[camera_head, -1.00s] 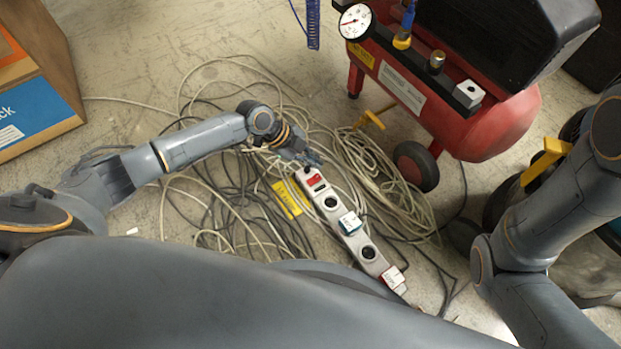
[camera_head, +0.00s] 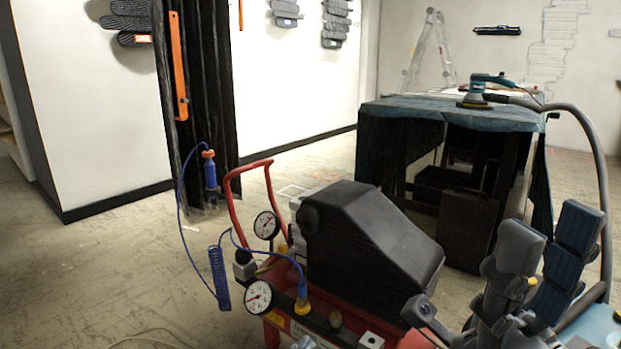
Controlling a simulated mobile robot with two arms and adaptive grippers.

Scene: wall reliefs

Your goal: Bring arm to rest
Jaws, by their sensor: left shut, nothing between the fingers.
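My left gripper (camera_head: 303,343) shows only as a small grey-blue piece at the bottom edge, in front of the red compressor (camera_head: 345,305). It is shut and empty; the rest of it and its arm are below the picture. My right gripper (camera_head: 546,228) stands at the lower right with its segmented grey and dark blue fingers pointing up and apart. It is open with nothing between them. Its arm is mostly cut off by the frame.
The compressor carries gauges, a black cover (camera_head: 370,245), a red handle (camera_head: 240,185) and a coiled blue hose (camera_head: 219,278). Behind it stands a dark-draped workbench (camera_head: 400,150) with a sander (camera_head: 475,92) and a hanging grey hose (camera_head: 603,180). The floor at left is largely clear.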

